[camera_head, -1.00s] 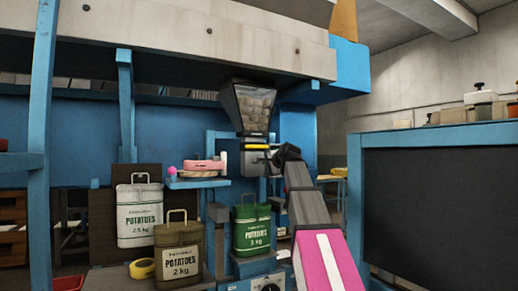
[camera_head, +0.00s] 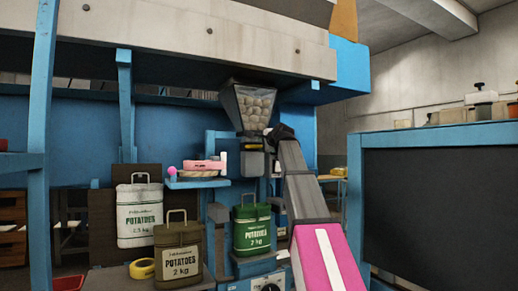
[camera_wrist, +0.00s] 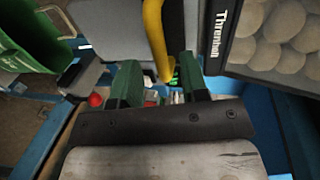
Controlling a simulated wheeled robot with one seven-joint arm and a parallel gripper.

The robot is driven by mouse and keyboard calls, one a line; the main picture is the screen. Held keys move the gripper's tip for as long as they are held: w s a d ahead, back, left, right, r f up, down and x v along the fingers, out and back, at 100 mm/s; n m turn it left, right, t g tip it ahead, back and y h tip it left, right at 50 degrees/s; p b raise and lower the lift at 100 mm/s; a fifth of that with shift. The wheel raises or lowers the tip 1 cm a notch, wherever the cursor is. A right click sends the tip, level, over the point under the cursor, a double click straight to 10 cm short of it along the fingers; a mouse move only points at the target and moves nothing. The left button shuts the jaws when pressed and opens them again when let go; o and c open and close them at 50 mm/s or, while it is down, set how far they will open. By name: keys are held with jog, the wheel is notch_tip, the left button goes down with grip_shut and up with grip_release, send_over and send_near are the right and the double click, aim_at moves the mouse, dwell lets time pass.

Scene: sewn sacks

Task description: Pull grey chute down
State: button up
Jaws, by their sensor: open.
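The grey chute (camera_head: 252,163) hangs below the glass-fronted hopper (camera_head: 254,103) full of potatoes. In the wrist view the grey chute (camera_wrist: 112,28) is a broad flat surface at the top, with a yellow bar (camera_wrist: 153,30) running along it. My gripper (camera_wrist: 160,75) is open, with two green fingers apart. The yellow bar's end shows between the fingers; I cannot tell whether they touch it. In the head view my gripper (camera_head: 269,132) is by the hopper's lower right edge, and its fingers are hard to make out.
A green potato sack (camera_head: 251,230) stands under the chute. A dark olive sack (camera_head: 178,255) and a white sack (camera_head: 139,215) stand to the left. A small blue shelf (camera_head: 198,184) holds a pink item. A dark blue-framed panel (camera_head: 440,215) fills the right.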

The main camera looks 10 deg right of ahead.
aim_at(259, 147)
jog(key=x, duration=0.4)
grip_shut()
notch_tip(259, 147, down, 17)
jog(key=shift+r, duration=0.15)
dwell(0.3)
grip_release()
jog(key=shift+s, duration=0.1)
